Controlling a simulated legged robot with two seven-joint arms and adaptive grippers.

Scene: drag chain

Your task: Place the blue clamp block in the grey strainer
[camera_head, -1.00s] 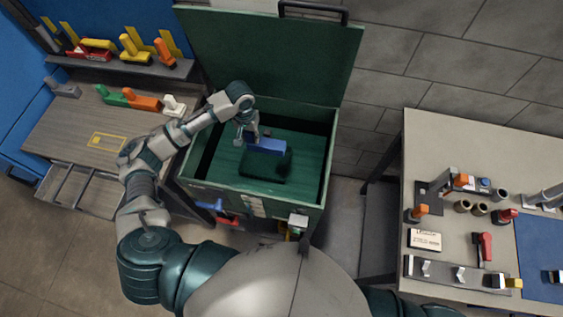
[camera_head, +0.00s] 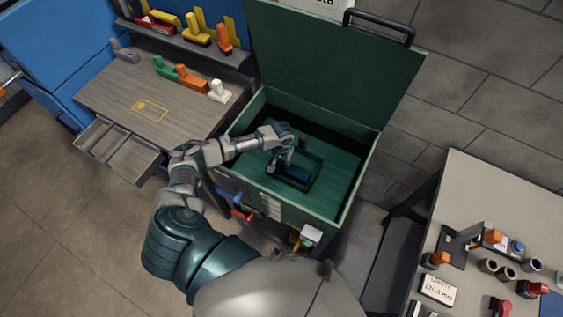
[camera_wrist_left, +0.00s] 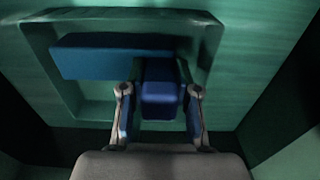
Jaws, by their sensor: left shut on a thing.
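The blue clamp block (camera_head: 294,172) is at the square recess (camera_head: 311,182) in the floor of the green chest (camera_head: 342,190). In the left wrist view the blue clamp block (camera_wrist_left: 115,62) shows a long bar and a shorter stub. My left gripper (camera_head: 284,158) is shut on the stub, with one finger (camera_wrist_left: 158,98) on each side of it. The block appears low within the recess outline; whether it touches the bottom I cannot tell. I see nothing I can clearly name as a grey strainer. My right gripper is out of view.
The chest's raised lid (camera_head: 335,65) stands behind. A wooden workbench (camera_head: 115,85) with several coloured clamp pieces and an open drawer (camera_head: 118,152) is at the left. A pale table (camera_head: 490,200) with fittings is at the right. Bare chest floor lies around the recess.

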